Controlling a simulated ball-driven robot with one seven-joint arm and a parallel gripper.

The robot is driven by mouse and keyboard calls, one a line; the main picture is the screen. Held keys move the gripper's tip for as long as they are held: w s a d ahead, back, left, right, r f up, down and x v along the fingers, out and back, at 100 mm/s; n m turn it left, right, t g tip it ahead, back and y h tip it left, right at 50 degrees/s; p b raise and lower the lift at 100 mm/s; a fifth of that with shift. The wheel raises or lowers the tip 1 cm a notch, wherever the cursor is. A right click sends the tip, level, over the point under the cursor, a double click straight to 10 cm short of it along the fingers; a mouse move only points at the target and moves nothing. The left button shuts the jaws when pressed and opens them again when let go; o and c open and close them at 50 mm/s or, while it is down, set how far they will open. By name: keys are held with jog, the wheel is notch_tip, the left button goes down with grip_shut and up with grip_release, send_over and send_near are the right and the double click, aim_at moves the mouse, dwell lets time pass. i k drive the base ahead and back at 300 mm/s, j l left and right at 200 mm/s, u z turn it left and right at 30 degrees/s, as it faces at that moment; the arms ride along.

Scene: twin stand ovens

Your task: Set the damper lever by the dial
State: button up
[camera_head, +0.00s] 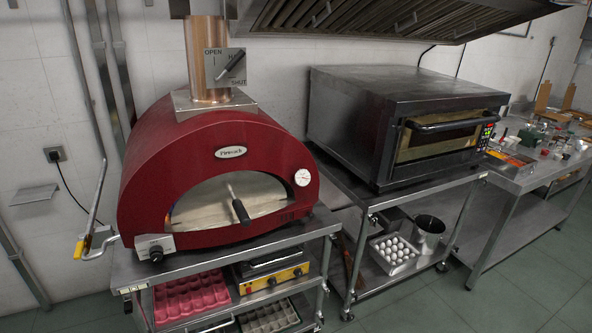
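The damper plate (237,57) is a grey square on the copper flue of the red domed oven (150,150). It reads OPEN at its upper left and SHUT at its lower right. My gripper is not in view.
A tool with a black handle (241,211) sticks out of the oven mouth. A control knob (156,254) is at lower left, near a pipe with a yellow handle (79,249). A dark oven (400,120) stands right, under a vent hood (360,15). Floor (540,270) is clear at lower right.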

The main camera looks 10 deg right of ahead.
aim_at(239, 57)
jog(key=i+j, duration=0.1)
jog(key=i, duration=1.05)
jog(key=i+z, duration=0.1)
jog(key=i, duration=1.1)
